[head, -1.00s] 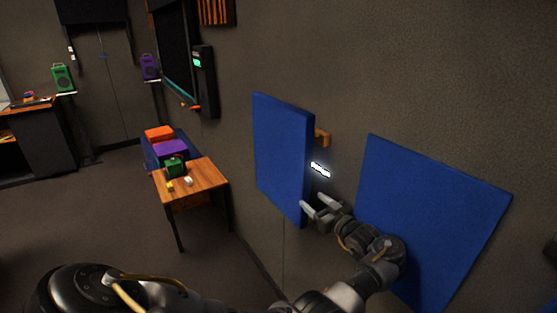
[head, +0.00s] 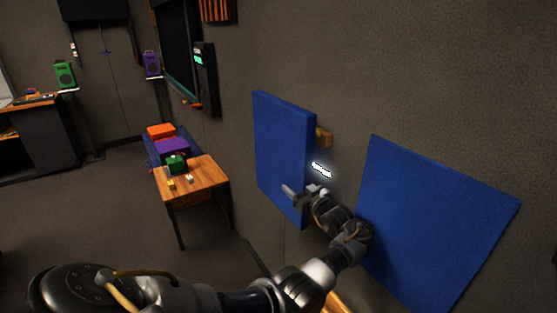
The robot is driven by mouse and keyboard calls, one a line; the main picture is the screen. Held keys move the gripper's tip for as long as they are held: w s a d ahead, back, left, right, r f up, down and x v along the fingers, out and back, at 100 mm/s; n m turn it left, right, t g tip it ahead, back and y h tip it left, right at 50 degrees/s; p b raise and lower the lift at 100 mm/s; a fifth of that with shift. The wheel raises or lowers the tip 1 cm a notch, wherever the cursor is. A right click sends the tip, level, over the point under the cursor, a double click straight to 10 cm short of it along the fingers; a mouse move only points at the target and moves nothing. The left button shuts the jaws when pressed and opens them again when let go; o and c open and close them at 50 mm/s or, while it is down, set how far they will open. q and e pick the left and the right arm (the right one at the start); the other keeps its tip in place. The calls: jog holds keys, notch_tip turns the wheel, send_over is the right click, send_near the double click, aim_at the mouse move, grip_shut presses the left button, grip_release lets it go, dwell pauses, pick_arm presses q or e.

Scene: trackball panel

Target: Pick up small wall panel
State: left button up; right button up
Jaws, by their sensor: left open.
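The smaller blue wall panel (head: 281,140) stands upright on the grey wall, left of a larger blue panel (head: 435,220). My left gripper (head: 301,190) is open at the lower right edge of the smaller panel. One finger shows in front of the panel's face and the other near its right edge. I cannot tell whether either finger touches it. Nothing shows held in the jaws. My right gripper is not in view.
An orange-brown wall piece (head: 324,137) and a small glowing white label (head: 321,170) sit right of the smaller panel. A wooden table (head: 205,177) stands to the left near the wall, with colored boxes around it. The floor at left is clear.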

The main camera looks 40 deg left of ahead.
pick_arm(q)
jog(key=shift+d+r, duration=0.1)
jog(key=shift+d, duration=0.05)
jog(key=c, duration=0.3)
grip_shut()
jog(key=shift+r, duration=0.1)
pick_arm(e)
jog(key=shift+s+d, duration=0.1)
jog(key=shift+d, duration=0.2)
